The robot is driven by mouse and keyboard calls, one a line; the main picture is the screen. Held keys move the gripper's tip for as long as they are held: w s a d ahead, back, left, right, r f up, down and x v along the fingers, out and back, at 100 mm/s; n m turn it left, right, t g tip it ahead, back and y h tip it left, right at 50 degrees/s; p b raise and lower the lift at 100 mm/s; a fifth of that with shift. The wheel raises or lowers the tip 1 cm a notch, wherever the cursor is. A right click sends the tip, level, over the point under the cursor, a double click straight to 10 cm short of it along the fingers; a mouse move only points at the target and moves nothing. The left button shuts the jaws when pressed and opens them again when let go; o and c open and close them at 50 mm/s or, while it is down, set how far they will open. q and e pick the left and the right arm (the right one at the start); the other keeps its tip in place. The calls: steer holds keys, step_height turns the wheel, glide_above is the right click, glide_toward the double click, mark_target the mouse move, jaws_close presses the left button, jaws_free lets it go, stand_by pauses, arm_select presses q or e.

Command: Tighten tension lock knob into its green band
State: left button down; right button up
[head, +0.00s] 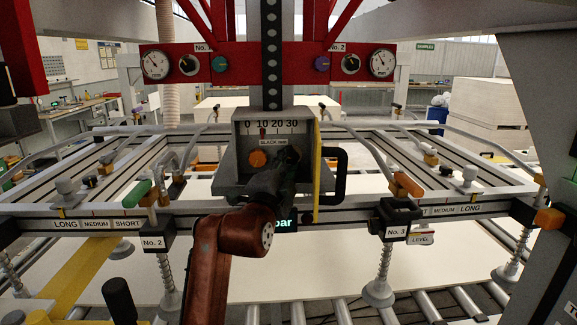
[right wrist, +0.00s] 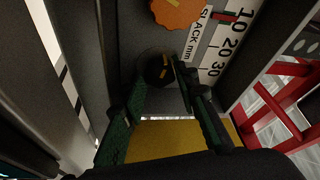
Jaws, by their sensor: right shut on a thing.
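A dark round knob (right wrist: 157,66) with a short orange mark sits on the grey panel of the gauge box; I take it for the tension lock knob. My right gripper (right wrist: 163,82) has its dark green fingers on both sides of this knob and is shut on it. In the head view the right gripper (head: 288,157) reaches into the box and hides the knob. An orange lobed knob (head: 257,158) is just left of it, and it also shows in the right wrist view (right wrist: 178,10). No green band can be made out around the dark knob. My left gripper is not in view.
A slack scale (head: 272,127) runs above the knobs, its red pointer near 10. A yellow plate (head: 317,170) and a black handle (head: 341,172) stand close to the right of the gripper. Side walls of the box enclose the space. The frame rail (head: 360,207) crosses below.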

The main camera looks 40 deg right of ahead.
steer(key=shift+m+g, duration=0.3)
steer(key=shift+m, duration=0.3)
steer(key=o, duration=0.9)
steer(key=v, duration=1.2)
steer(key=shift+s+r, duration=0.1)
